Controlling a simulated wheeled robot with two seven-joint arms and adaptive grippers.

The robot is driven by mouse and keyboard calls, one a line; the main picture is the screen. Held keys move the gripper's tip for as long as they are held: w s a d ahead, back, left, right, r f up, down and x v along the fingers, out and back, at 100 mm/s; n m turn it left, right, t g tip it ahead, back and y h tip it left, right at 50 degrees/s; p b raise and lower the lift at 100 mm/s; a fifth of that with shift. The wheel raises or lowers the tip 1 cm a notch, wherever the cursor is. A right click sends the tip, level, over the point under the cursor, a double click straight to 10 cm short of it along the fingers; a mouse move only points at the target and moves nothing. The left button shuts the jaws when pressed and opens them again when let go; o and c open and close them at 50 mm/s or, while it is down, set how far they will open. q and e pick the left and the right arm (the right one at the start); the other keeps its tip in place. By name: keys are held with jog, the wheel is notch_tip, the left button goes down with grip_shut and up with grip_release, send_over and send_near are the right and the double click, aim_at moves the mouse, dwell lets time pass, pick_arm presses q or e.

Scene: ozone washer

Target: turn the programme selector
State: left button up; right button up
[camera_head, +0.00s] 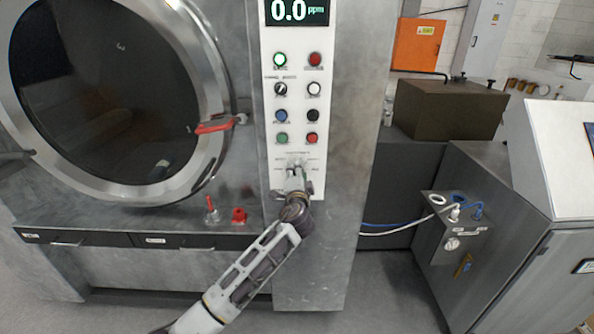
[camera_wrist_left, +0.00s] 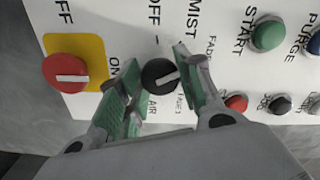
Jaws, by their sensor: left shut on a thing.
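The programme selector is a round black knob (camera_wrist_left: 160,76) with a white pointer line, on a white control panel (camera_head: 298,130). In the left wrist view its line lies nearly level, tilting slightly up to the right. Labels around it include OFF, MIST and AIR. My left gripper (camera_wrist_left: 158,85) has its green-padded fingers on either side of the knob and is shut on it. In the head view my left gripper (camera_head: 298,178) is at the lower part of the panel and hides the knob. My right gripper is not in view.
A red switch (camera_wrist_left: 68,73) on a yellow plate sits left of the knob in the wrist view. Push buttons, including a green one (camera_wrist_left: 268,35), lie to the right. A round door (camera_head: 105,90) with a red handle (camera_head: 215,127) stands left of the panel.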

pick_arm(q)
jog(key=shift+m+p, duration=2.05)
jog(key=shift+m, duration=6.75)
jog(key=shift+f, duration=0.1)
jog(key=o, duration=1)
jog(key=shift+o, duration=0.2)
jog(key=shift+s, duration=0.1)
jog(key=shift+s, duration=0.1)
